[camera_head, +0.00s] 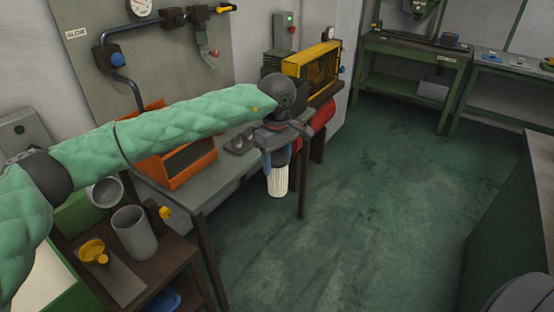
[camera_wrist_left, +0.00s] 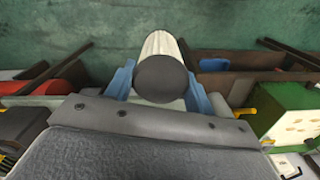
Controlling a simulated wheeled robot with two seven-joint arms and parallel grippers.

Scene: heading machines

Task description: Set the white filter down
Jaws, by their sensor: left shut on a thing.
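The white filter (camera_head: 278,181) is a pleated white cylinder. It hangs upright below my left gripper (camera_head: 277,158), in front of the workbench edge and above the green floor. The left gripper's blue fingers are shut on its upper part. In the left wrist view the filter (camera_wrist_left: 161,48) shows its dark round end cap, with a blue finger (camera_wrist_left: 120,80) on one side and another (camera_wrist_left: 197,98) on the other. My right gripper is not in view.
The grey workbench (camera_head: 215,183) bears an orange bin (camera_head: 190,172) and small dark parts (camera_head: 240,142). A yellow-framed box (camera_head: 312,66) stands behind the gripper, with a red cylinder (camera_head: 322,116) below. A grey cup (camera_head: 134,235) and yellow funnel (camera_head: 93,252) are front left.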

